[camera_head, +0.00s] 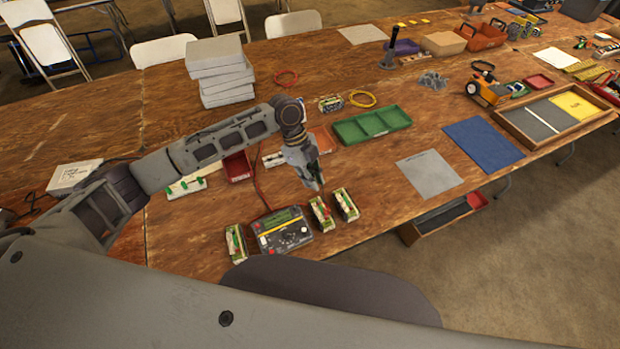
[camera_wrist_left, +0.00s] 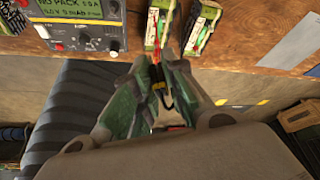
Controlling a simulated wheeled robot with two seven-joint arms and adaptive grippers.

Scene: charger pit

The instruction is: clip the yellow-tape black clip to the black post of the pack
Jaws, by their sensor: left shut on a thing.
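My left gripper (camera_head: 316,186) is above the table, just behind the two packs right of the charger. In the left wrist view my left gripper (camera_wrist_left: 162,72) is shut on the black clip (camera_wrist_left: 160,88), whose yellow tape shows between the fingers. The clip is mostly hidden by the fingers. Beyond the fingertips are a pack (camera_wrist_left: 159,24) and a second pack (camera_wrist_left: 203,28), both with green and cream sides. They also show in the head view, as a left pack (camera_head: 320,213) and a right pack (camera_head: 346,205). I cannot make out the black post. My right gripper is not in view.
The charger (camera_head: 283,232) stands left of these packs; its display reads "NO PACK" in the wrist view. Another pack (camera_head: 236,244) stands left of it. A red lead runs back from the charger. A green tray (camera_head: 372,126) and a grey mat (camera_head: 428,173) lie right.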

